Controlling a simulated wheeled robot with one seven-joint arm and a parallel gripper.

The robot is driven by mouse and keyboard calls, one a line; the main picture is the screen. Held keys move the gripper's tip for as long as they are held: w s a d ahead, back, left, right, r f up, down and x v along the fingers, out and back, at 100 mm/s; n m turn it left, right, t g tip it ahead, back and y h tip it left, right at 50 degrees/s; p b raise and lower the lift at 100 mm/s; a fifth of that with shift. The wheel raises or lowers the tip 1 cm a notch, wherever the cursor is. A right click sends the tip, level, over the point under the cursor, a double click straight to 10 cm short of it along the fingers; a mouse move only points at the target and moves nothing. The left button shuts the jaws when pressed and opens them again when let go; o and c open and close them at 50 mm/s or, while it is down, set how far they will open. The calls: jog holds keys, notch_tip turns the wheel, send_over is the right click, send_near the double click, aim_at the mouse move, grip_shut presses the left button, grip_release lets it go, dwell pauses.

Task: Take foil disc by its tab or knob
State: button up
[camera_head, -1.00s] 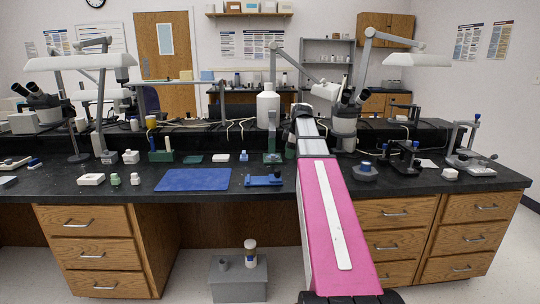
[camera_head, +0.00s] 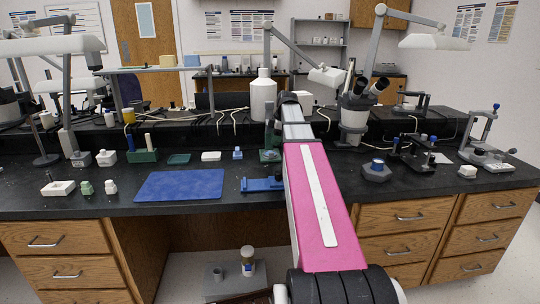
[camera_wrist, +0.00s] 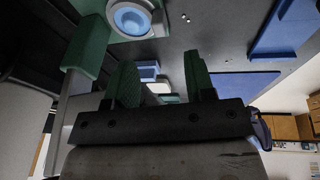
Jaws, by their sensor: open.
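I cannot pick out a foil disc, or a tab or knob on one, with certainty. In the wrist view a round light-blue piece in a pale ring (camera_wrist: 130,18) lies at the upper left, beside a green block (camera_wrist: 90,42). I cannot tell whether it is the disc. My gripper (camera_wrist: 160,60) is open, its two green fingers apart and nothing held between them. The round piece is beyond the left finger, apart from it.
A blue mat (camera_head: 180,185) lies on the black bench, with a blue fixture (camera_head: 262,184) right of it. A microscope (camera_head: 355,112) and a dark round-topped base (camera_head: 376,172) are at right.

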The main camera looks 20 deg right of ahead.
aim_at(271, 153)
jog(key=x, duration=0.8)
jog(key=shift+a, duration=0.1)
grip_shut()
